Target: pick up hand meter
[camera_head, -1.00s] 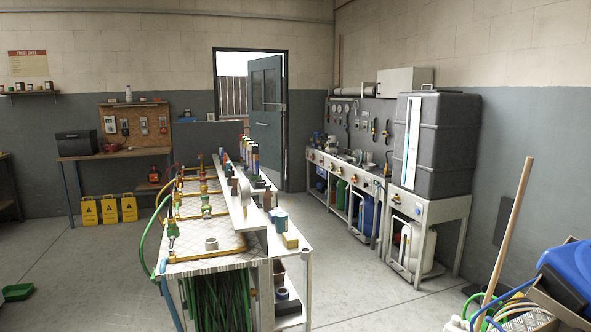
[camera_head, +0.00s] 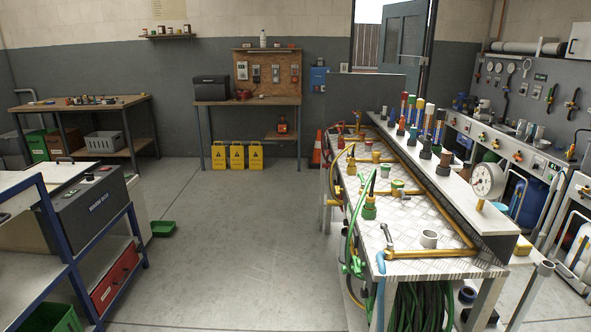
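Several small handheld devices hang on a brown pegboard (camera_head: 266,62) above a wooden bench at the back wall. One pale device with a dark screen (camera_head: 242,71) hangs at the board's left, and a grey one (camera_head: 276,74) hangs right of its middle. They look like meters, but they are too small to tell which is the hand meter. Neither of my grippers shows in the view.
The back bench (camera_head: 250,101) carries a black case (camera_head: 211,90); yellow signs (camera_head: 238,157) stand below. A hose workbench (camera_head: 440,268) fills the right. A blue-framed cart (camera_head: 75,262) stands at left. A green tray (camera_head: 163,229) lies on the floor. The middle floor is open.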

